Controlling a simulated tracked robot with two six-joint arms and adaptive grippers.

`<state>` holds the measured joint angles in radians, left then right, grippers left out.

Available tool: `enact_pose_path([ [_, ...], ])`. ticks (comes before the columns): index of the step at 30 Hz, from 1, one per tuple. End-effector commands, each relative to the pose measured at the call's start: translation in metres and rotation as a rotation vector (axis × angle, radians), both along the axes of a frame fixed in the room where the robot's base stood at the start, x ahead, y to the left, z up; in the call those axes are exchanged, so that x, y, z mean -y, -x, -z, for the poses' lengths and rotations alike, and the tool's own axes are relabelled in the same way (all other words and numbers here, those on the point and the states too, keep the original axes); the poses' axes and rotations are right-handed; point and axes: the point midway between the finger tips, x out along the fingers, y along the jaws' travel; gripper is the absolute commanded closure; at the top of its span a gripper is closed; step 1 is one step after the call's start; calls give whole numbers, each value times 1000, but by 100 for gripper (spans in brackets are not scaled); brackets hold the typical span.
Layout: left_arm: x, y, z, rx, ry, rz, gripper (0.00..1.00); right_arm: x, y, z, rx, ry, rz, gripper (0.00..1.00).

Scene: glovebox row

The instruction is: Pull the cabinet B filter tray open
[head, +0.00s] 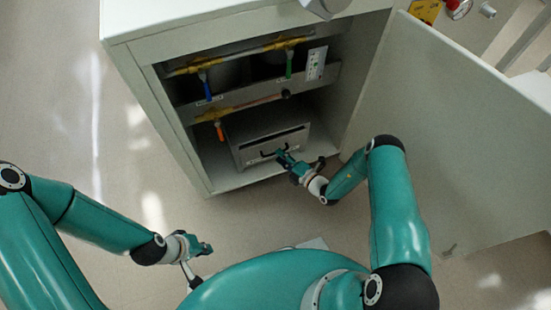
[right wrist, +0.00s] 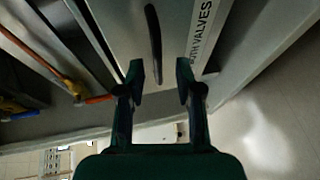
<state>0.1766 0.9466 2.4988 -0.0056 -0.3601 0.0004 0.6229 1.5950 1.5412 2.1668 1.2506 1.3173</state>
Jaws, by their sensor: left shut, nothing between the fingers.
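The filter tray (head: 252,152) is a grey box front low inside the open cabinet (head: 200,185). It looks pushed in. Its dark bar handle (head: 268,153) is on the front, and the handle also shows in the right wrist view (right wrist: 153,42). My right gripper (head: 284,157) is at the right end of the handle. In the right wrist view its fingers (right wrist: 160,75) are apart, with the handle's end between or just beyond the tips; contact cannot be told. My left gripper (head: 207,248) is shut and empty, low in front of the cabinet.
The floor left of the cabinet is clear.

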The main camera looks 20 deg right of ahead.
Motion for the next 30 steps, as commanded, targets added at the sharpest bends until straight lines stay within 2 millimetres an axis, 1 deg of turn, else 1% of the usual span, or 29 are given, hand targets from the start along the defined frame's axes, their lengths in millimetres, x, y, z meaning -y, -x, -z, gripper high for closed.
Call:
enact_pose_path([
  [1,0,0,2,0,0,0,100,-3,-4,2,1,-1,-2,65],
  [5,0,0,3,0,0,0,100,-5,-9,2,0,-1,0,65],
  [13,0,0,3,0,0,0,100,-5,-11,1,0,-1,0,65],
  [14,0,0,3,0,0,0,100,-5,-10,1,0,-1,-1,68],
  [18,0,0,3,0,0,0,100,-5,-10,1,0,-1,-1,92],
  [20,0,0,3,0,0,0,100,-5,-10,2,0,-1,-1,100],
  [29,0,0,3,0,0,0,100,-5,-10,2,-2,0,0,100],
  [30,1,0,3,0,0,5,100,-27,-9,3,-4,-3,-8,100],
])
